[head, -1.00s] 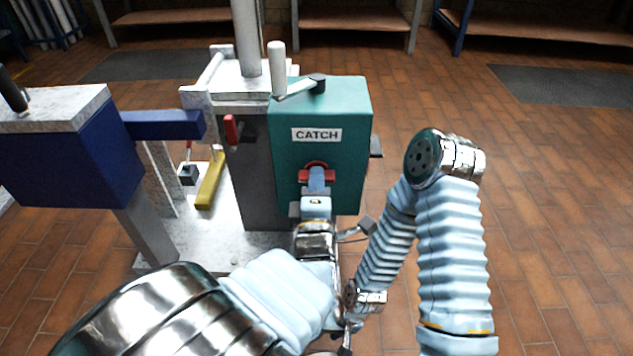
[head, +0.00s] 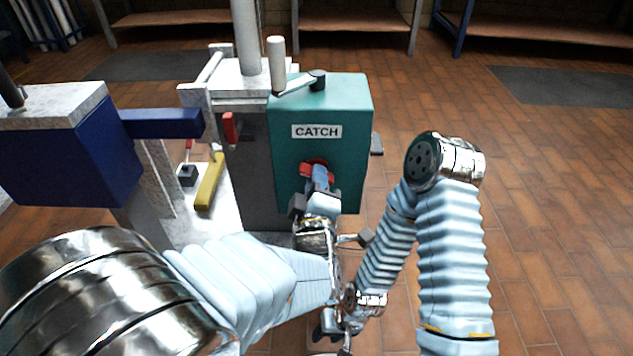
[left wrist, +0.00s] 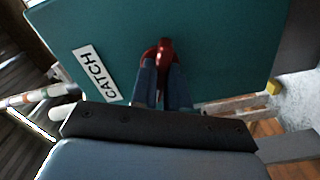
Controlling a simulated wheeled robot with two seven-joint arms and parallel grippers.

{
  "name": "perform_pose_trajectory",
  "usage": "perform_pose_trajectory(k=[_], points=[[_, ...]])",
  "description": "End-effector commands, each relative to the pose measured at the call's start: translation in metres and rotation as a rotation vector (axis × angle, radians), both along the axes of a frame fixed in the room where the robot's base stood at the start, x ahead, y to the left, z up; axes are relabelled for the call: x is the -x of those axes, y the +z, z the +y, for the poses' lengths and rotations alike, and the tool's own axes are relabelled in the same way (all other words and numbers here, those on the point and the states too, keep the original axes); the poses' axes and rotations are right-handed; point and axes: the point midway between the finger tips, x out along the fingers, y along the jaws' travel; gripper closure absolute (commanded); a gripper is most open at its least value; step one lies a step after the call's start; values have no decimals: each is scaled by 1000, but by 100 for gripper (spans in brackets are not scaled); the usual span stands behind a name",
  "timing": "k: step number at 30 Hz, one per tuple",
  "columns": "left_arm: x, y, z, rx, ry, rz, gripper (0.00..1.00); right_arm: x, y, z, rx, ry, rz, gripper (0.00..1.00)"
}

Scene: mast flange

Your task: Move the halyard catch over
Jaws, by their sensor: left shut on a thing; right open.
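The halyard catch is a red handle (head: 304,169) on the front of a green box (head: 352,120) with a CATCH label (head: 316,132). My left gripper (head: 317,178) is shut on the red handle, its wrist tilted. The fingers hide part of the handle. My right gripper (head: 330,326) is low in the head view, below the left one, empty and partly hidden by my arms.
A lever with a pale grip (head: 277,62) stands on top of the box. A blue block with an arm (head: 70,155), a yellow handle (head: 209,183) and a small red handle (head: 229,127) are at left. Tiled floor (head: 560,230) is open at right.

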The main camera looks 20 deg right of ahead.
Motion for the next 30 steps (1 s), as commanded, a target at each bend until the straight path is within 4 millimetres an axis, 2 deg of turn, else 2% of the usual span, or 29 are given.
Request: perform_pose_trajectory(k=[30], points=[[-2, 4, 1, -892, 7, -260, 100, 1, 24, 0, -2, 3, 6, 57]])
